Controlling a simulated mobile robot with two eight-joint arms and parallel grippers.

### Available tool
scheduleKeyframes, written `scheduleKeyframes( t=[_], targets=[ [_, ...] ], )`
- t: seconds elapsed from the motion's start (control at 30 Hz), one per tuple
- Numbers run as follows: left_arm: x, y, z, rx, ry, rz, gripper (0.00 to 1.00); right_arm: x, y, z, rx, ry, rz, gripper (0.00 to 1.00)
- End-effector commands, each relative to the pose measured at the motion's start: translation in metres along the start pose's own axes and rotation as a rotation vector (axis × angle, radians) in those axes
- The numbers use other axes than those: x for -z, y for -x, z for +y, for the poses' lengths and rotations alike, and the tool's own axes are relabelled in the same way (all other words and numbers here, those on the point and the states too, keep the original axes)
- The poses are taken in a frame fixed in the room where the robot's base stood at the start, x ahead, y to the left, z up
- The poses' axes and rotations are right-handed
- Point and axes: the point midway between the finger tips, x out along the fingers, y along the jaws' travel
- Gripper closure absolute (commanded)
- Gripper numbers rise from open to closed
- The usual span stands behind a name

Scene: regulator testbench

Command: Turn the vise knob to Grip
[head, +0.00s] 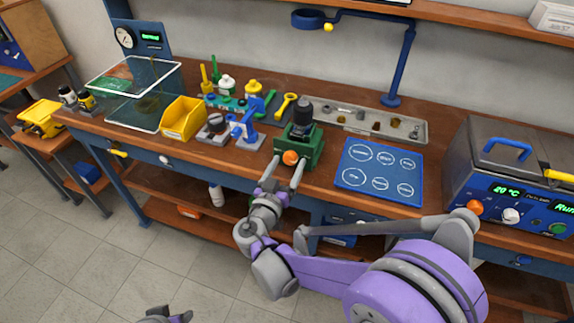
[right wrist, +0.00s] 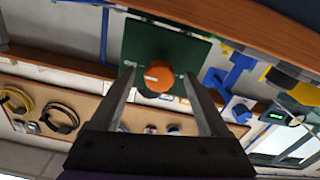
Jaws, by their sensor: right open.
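The green vise (head: 312,150) stands at the front edge of the workbench, with a dark cylindrical part (head: 302,112) upright in its top. Its round orange knob (head: 290,157) faces me on the vise's front. My right gripper (head: 285,174) is open in front of the knob, its fingers pointing at it. In the right wrist view the knob (right wrist: 158,77) shows between the two fingertips, with the green vise body (right wrist: 178,42) behind it. Whether the fingers touch the knob is unclear. The knob's lettering is too small to read. My left gripper (head: 165,315) is partly visible at the bottom edge.
A blue mat (head: 380,192) with marked circles lies right of the vise. A blue stand (head: 246,128) and a yellow bin (head: 183,119) are to the left. A grey parts tray (head: 345,122) lies behind. A boxy machine (head: 515,165) stands at the far right.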

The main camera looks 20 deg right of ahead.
Motion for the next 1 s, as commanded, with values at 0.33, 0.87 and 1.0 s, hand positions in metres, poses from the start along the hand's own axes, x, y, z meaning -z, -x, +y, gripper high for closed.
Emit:
scheduleKeyframes(
  t=[0.33, 0.87, 1.0],
  targets=[
    [-0.001, -0.002, 0.000, 0.000, 0.000, -0.001, 0.50, 0.000, 0.035, -0.001, 0.005, -0.001, 0.000, 0.21],
    [-0.002, -0.004, 0.000, 0.000, 0.000, -0.001, 0.50, 0.000, 0.108, 0.000, 0.001, 0.000, 0.000, 0.21],
    [-0.002, -0.004, 0.000, 0.000, 0.000, -0.001, 0.50, 0.000, 0.109, 0.000, 0.000, 0.000, 0.000, 0.21]
  ],
)
